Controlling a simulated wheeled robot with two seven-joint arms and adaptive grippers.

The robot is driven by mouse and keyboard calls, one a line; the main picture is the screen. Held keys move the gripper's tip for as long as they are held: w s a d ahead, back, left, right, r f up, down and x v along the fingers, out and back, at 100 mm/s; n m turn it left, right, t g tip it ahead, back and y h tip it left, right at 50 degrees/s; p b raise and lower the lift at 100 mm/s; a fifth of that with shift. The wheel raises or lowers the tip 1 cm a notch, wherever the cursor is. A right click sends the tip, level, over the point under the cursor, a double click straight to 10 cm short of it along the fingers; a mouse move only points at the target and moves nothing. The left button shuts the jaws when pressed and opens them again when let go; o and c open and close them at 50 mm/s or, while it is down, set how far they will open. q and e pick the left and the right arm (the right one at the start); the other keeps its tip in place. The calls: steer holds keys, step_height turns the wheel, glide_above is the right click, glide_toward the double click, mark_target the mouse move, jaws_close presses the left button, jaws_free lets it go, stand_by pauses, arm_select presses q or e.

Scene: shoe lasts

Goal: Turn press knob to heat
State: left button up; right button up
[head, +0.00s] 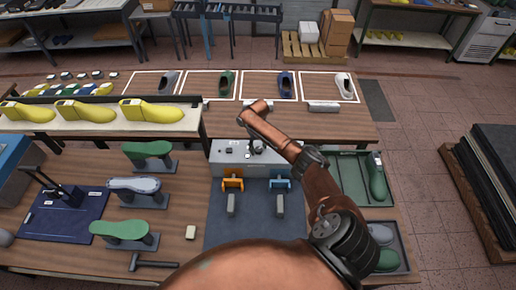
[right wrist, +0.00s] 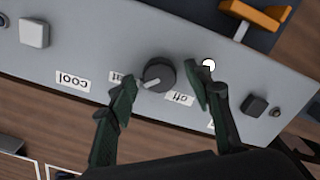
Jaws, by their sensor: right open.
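The press knob (right wrist: 158,74) is a round dark dial on the grey control panel (right wrist: 95,50). Its pale pointer mark points to the lower left of the right wrist view, between the partly hidden heat label (right wrist: 121,77) and the off label (right wrist: 180,98). A cool label (right wrist: 72,82) sits farther left. My right gripper (right wrist: 162,88) is open, with one dark finger on each side of the knob; no grip on it shows. In the head view my right gripper (head: 256,147) is over the grey control box (head: 225,166). My left gripper is not in view.
Near the knob are a pale square button (right wrist: 33,32), a dark button (right wrist: 254,106) and a small white round piece (right wrist: 208,65). An orange clamp (head: 232,184) and a blue clamp (head: 280,184) stand before the box. Yellow lasts (head: 150,110) line a shelf at left.

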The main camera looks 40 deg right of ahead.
mark_target(258, 149)
step_height(258, 149, up, 12)
steer(key=shift+f, duration=0.2)
stand_by(0.6)
